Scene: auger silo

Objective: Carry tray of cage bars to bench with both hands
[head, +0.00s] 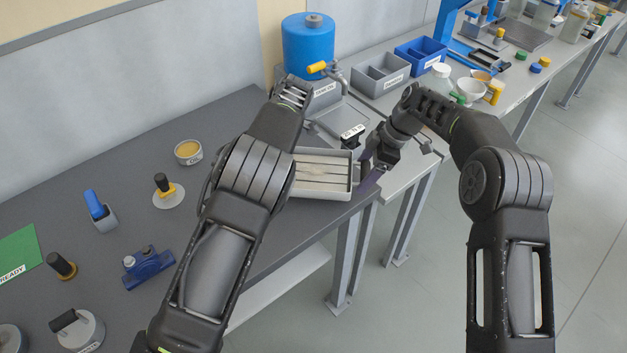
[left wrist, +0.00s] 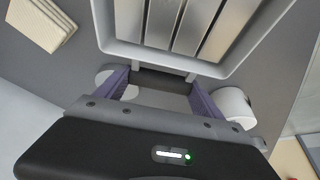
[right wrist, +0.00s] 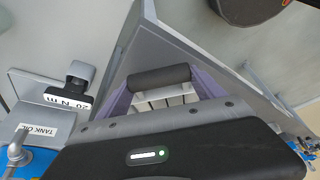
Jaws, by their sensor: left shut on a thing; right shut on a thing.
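A light grey tray (head: 320,195) with several pale cage bars (head: 322,172) lying side by side is near the right end of the dark bench. My left arm covers its left end in the head view. In the left wrist view the tray's rim (left wrist: 165,58) is just beyond my left gripper (left wrist: 160,84), whose purple fingers are shut on the tray's dark handle. My right gripper (head: 370,165) is at the tray's right end; in the right wrist view it (right wrist: 160,85) is shut on the other dark handle (right wrist: 158,77). I cannot tell whether the tray touches the bench.
The dark bench (head: 130,225) holds a round yellow-filled tub (head: 188,152), a blue block tool (head: 148,267) and several knobbed parts. A blue tank (head: 308,45) stands behind the tray. A lighter bench (head: 400,95) with grey and blue bins runs right. Open floor lies in front.

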